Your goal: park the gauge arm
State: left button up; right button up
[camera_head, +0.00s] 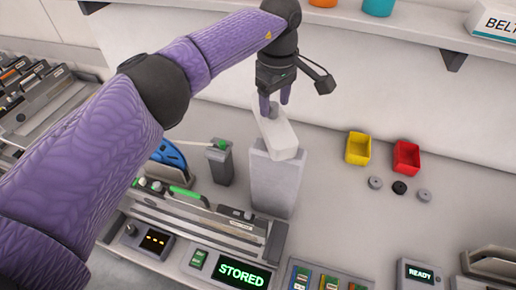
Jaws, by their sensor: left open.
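A white bar-shaped arm (279,138), which looks like the gauge arm, lies across the top of a tall grey post (275,185). It points away toward the back wall and a small grey knob stands near its far end. My left gripper (275,103) points down at this far end, its two purple fingers open on either side of the knob. I cannot tell whether they touch it. A shorter dark post (220,166) with a green top and a thin light rod stands to the left. My right gripper is not in view.
A console in front has a lit STORED display (241,273), and a READY display (420,275) stands at right. Yellow (359,149) and red (406,157) bins and several small discs lie to the right on open surface. A shelf (400,28) runs above.

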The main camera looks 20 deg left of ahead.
aim_at(275, 103)
pick_arm(q)
notch_tip(275, 103, up, 8)
jog(key=p, duration=0.6)
jog(key=shift+r, duration=0.15)
jog(key=shift+f, duration=0.2)
